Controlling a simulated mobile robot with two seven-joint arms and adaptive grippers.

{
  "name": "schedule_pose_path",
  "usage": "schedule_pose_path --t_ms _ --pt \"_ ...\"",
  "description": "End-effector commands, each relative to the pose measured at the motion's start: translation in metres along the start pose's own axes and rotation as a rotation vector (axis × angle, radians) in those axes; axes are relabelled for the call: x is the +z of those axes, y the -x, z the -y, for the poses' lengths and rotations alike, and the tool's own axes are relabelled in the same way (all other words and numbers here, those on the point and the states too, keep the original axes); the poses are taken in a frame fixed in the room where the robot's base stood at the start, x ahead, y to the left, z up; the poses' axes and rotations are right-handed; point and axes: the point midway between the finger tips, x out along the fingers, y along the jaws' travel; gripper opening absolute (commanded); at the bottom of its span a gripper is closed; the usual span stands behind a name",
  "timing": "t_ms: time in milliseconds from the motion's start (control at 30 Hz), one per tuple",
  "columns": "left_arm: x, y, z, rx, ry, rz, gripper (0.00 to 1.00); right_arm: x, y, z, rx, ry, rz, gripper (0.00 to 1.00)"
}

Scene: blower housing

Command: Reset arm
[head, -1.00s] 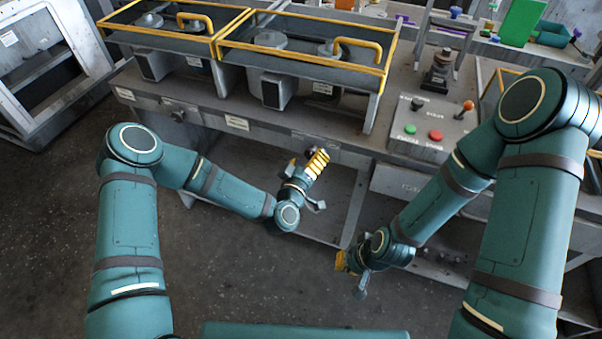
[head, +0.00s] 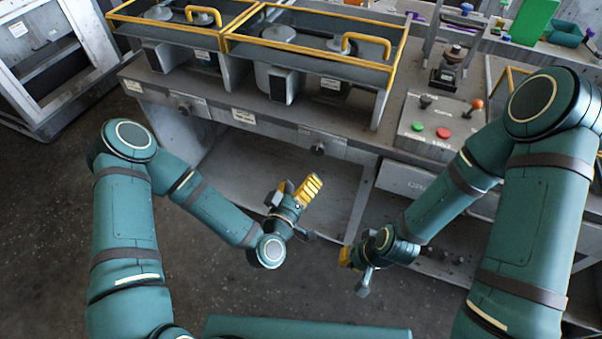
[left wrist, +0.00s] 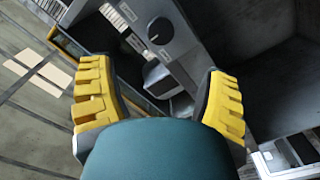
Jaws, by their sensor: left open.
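My left gripper (head: 299,190) has yellow ridged fingers and is in front of the workbench, below the bench top's front edge. In the left wrist view its two fingers (left wrist: 155,105) stand wide apart with nothing between them. My right gripper (head: 352,262) is to the right and lower in the head view, also in front of the bench. Only a little of its yellow fingers shows past the wrist, so its opening is hidden.
The grey workbench (head: 250,118) carries yellow-framed guarded housings (head: 315,50) at the back. A control box (head: 437,128) with green and red buttons stands at the right. A grey metal frame (head: 45,60) stands far left. The floor (head: 60,220) at left is clear.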

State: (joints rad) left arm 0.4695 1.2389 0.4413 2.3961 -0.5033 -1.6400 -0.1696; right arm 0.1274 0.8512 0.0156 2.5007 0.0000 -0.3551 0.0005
Motion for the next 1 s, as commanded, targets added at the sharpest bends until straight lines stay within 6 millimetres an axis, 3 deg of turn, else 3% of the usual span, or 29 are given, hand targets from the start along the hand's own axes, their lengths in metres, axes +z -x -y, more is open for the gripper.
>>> schedule_pose_path --t_ms 267,467,600,700,800,1000 --pt "0.003 0.0 0.0 -0.001 -0.006 0.018 0.76 0.0 0.0 0.0 0.0 0.0 0.0 0.0" --pt "0.038 0.011 0.014 -0.043 -0.072 0.278 0.76 0.0 0.0 0.0 0.0 0.0 0.0 0.0" --pt "0.07 0.038 0.04 -0.142 -0.123 0.574 0.76 0.0 0.0 0.0 0.0 0.0 0.0 0.0" --pt "0.081 0.066 0.06 -0.243 -0.135 0.769 0.76 0.0 0.0 0.0 0.0 0.0 0.0 0.0" --pt "0.085 0.097 0.076 -0.353 -0.122 0.935 0.76 0.0 0.0 0.0 0.0 0.0 0.0 0.0" --pt "0.08 0.143 0.089 -0.52 -0.065 1.141 0.76 0.0 0.0 0.0 0.0 0.0 0.0 0.0"
